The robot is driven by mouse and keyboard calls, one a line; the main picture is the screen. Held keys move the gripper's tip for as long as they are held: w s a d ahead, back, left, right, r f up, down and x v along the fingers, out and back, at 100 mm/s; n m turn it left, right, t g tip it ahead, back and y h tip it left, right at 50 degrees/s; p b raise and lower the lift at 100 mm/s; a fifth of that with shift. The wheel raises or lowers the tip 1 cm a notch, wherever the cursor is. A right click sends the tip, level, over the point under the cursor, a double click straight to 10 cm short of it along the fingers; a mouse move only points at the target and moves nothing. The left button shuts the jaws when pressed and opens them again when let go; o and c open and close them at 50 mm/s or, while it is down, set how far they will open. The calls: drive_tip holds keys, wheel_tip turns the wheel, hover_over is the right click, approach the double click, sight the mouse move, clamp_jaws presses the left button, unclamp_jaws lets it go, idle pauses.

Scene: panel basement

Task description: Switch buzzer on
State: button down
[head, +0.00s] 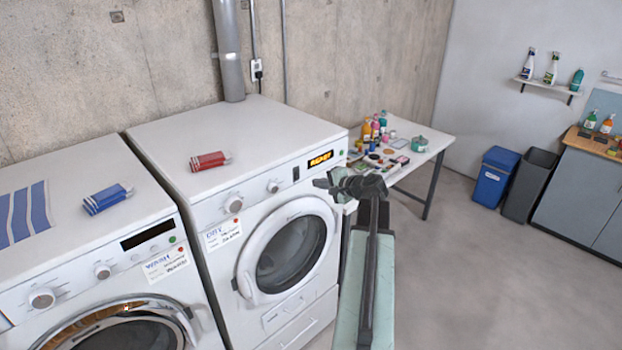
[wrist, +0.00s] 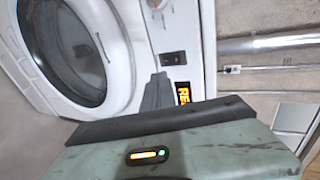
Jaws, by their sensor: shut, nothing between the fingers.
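A small black rocker switch (head: 296,173) sits on the front panel of the right-hand white machine (head: 240,130), between a knob (head: 273,186) and a lit orange display (head: 320,159). I cannot read a buzzer label or which way the switch is set. The switch also shows in the wrist view (wrist: 173,58), just beyond my fingertips. My gripper (head: 320,183) is shut and empty, in front of the panel near the display and to the right of the switch. In the wrist view the dark fingers (wrist: 158,88) point toward the panel, with a gap to the switch.
The machine's round door (head: 290,250) is closed below the panel. A second washer (head: 80,240) stands at left. A cluttered table (head: 425,155) stands behind my arm.

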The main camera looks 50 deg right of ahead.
drive_tip(key=f+p+v, duration=0.1)
drive_tip(key=v, duration=0.5)
drive_tip(key=shift+s, duration=0.15)
drive_tip(key=shift+r, duration=0.1)
drive_tip(key=w+a+f+n+g+y+b, duration=0.25)
drive_tip(key=a+f, duration=0.35)
drive_tip(key=a, duration=0.3)
drive_tip(key=w+a+f+n+g+y+b, duration=0.1)
drive_tip(key=w+a+f+n+g+b, duration=0.25)
drive_tip(key=a, duration=0.55)
drive_tip(key=w+a+f+n+g+y+b, duration=0.1)
drive_tip(key=w+a+f+n+b, duration=0.2)
drive_tip(key=a+f, duration=0.55)
drive_tip(key=s+a+f+n+g+h+b, duration=0.1)
drive_tip(key=a+f+n+g+b, duration=0.1)
drive_tip(key=a, duration=0.6)
drive_tip(key=s+a+f+n+g+h+b, duration=0.1)
drive_tip(key=a+f+n, duration=0.3)
drive_tip(key=a, duration=0.5)
drive_tip(key=s+a+f+n+g+h+b, duration=0.1)
drive_tip(key=s+a+f+n+g+b, duration=0.2)
drive_tip(key=a+f, duration=0.3)
drive_tip(key=a, duration=0.3)
drive_tip(key=shift+s+n+g+h, duration=0.2)
drive_tip(key=shift+n+g+h, duration=0.1)
drive_tip(key=shift+h, duration=0.05)
drive_tip(key=shift+a+f, duration=0.1)
drive_tip(key=shift+a, duration=0.15)
